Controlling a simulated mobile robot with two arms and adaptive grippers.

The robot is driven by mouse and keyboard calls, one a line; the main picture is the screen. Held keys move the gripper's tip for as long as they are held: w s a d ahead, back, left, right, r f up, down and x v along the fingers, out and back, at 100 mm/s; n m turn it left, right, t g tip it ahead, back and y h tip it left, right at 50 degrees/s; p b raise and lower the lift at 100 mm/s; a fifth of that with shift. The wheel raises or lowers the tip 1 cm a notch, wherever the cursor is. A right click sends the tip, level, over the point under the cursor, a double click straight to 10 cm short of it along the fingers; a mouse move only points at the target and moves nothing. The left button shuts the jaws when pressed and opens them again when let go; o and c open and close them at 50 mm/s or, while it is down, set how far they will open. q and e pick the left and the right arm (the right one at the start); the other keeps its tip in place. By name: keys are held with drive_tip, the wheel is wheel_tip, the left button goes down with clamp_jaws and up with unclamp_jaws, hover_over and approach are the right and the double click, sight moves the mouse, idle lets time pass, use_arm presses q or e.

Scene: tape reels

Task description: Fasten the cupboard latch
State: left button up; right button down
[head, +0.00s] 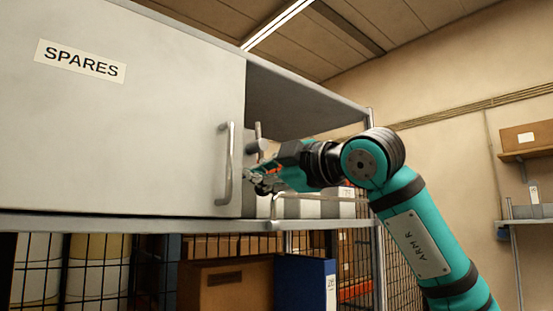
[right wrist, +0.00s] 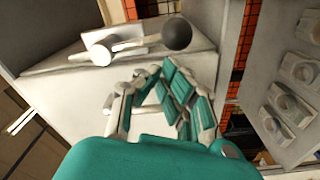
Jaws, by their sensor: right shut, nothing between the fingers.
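The grey cupboard door (head: 140,120) bears a SPARES label and a vertical bar handle (head: 228,163) near its right edge. Just right of that edge is the latch (head: 257,131), a small upright grey piece with a rounded part below. In the right wrist view the latch (right wrist: 101,48) shows as a pale round pivot with a lever and a dark ball knob (right wrist: 177,34). My right gripper (head: 256,181) is shut and empty, just below the latch and right of the handle. Its fingers (right wrist: 150,82) appear apart from the knob. My left gripper is out of view.
An open shelf bay (head: 300,100) lies right of the door. Below the cupboard stand a cardboard box (head: 226,288), a blue binder (head: 305,284) and pale drums behind wire mesh. A wall shelf with a box (head: 527,137) is at far right.

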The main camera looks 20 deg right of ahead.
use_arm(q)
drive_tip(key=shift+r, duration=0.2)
use_arm(e)
drive_tip(key=shift+w+a, duration=0.15)
drive_tip(key=shift+w, duration=0.2)
